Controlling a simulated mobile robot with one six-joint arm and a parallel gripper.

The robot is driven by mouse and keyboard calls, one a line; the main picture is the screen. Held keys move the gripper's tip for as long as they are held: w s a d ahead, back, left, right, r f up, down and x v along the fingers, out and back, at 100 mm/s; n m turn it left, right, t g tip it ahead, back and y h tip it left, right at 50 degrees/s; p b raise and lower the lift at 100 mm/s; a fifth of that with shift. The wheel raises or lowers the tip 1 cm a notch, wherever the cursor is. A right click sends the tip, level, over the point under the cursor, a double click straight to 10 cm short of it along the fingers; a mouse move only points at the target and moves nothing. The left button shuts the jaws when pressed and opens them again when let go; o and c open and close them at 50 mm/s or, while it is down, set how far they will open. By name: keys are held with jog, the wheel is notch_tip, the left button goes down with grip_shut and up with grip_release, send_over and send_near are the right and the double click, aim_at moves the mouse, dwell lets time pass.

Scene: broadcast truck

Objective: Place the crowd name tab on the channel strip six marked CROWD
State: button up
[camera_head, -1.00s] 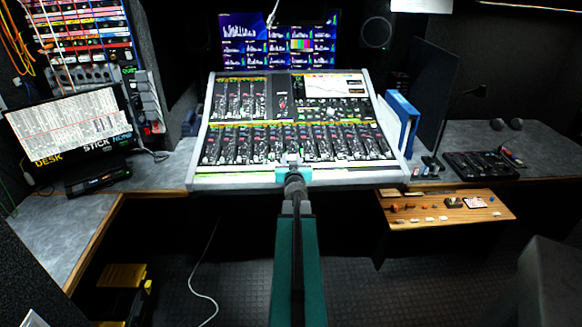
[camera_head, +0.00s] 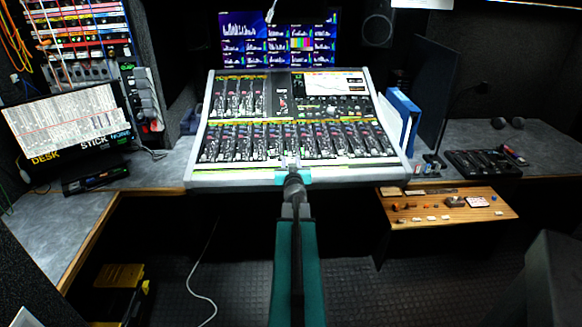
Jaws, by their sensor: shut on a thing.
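The mixing console (camera_head: 198,178) stands at the centre, with rows of channel strips (camera_head: 270,143) running across its face. My gripper (camera_head: 292,163) is over the console's front edge, near the middle of the lower strip row, and my arm reaches up to it from the bottom of the picture. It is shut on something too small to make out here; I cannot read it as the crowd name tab. The lettering on the strips is also too small to read, so I cannot pick out the one marked CROWD.
A wooden shelf (camera_head: 440,208) with several small pale pieces sits right of the console. Blue binders (camera_head: 402,113) and a dark monitor (camera_head: 433,90) stand on the right counter. A screen (camera_head: 70,128) stands at left. A yellow case (camera_head: 122,280) is on the floor.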

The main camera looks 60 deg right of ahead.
jog(key=shift+f, duration=0.25)
jog(key=o, duration=1)
jog(key=shift+r, duration=0.25)
jog(key=shift+p+v, duration=1.25)
jog(key=shift+v, duration=2.45)
jog(key=shift+f, duration=0.15)
